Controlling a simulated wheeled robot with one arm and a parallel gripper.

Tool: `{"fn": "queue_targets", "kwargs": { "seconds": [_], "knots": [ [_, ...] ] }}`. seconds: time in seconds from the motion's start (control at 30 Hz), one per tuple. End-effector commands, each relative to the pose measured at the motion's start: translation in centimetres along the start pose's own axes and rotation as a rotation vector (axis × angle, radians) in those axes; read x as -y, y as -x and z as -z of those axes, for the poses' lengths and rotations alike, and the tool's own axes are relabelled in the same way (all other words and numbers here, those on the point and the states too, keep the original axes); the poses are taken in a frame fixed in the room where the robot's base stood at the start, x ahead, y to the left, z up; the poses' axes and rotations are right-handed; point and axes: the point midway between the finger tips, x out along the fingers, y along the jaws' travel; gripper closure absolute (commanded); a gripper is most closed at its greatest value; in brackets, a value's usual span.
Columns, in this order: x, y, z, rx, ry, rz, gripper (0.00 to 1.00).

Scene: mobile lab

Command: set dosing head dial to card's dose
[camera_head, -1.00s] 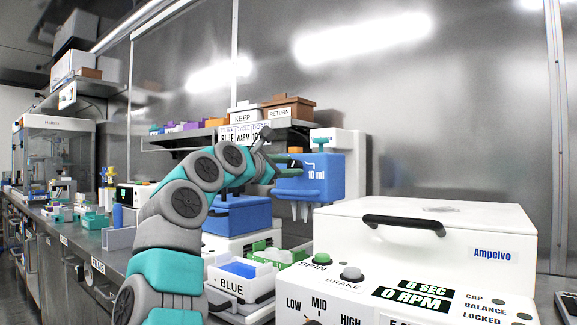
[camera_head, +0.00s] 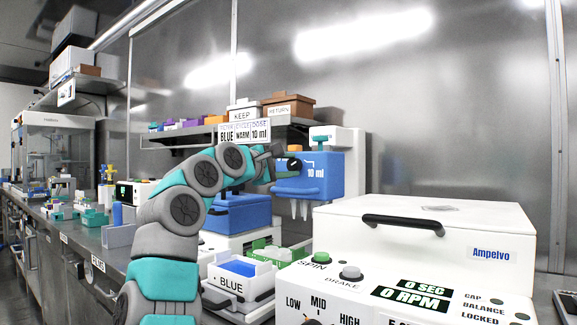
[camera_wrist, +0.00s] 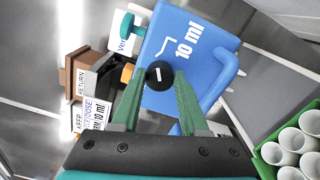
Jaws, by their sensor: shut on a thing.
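The blue dosing head (camera_head: 325,172) is marked "10 ml" and stands at centre right in the head view; it fills the upper middle of the wrist view (camera_wrist: 200,45). Its dial is a round black knob (camera_wrist: 160,75) with a short white mark, also visible in the head view (camera_head: 294,164). A white line runs on the blue face near the "10 ml" print. My gripper (camera_wrist: 160,80) is shut on the knob, one green finger on each side. The card (camera_head: 243,132) above my wrist reads "BLUE", "WARM", "10 ml".
KEEP (camera_head: 243,115) and RETURN (camera_head: 287,107) boxes stand on the shelf behind. A white centrifuge (camera_head: 425,240) with a black handle fills the front right. A BLUE tray (camera_head: 240,278) and a green rack (camera_head: 275,254) with white cups lie below the head.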

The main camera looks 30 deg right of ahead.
Motion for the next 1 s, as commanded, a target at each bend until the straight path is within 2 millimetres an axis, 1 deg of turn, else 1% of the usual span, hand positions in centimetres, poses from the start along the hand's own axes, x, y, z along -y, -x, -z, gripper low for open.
{"fn": "queue_targets", "kwargs": {
  "seconds": [0.37,0.4,0.63,0.87,1.0],
  "knots": [
    [-0.01,0.01,0.00,-0.001,-0.004,0.000,1.00],
    [-0.01,0.01,0.00,-0.001,-0.004,0.000,0.53],
    [0.01,0.00,0.00,-0.001,-0.003,0.001,0.27],
    [0.01,0.01,0.00,-0.001,-0.003,0.001,0.26],
    [0.03,0.42,0.05,-0.001,-0.003,0.000,0.26]
  ]
}}
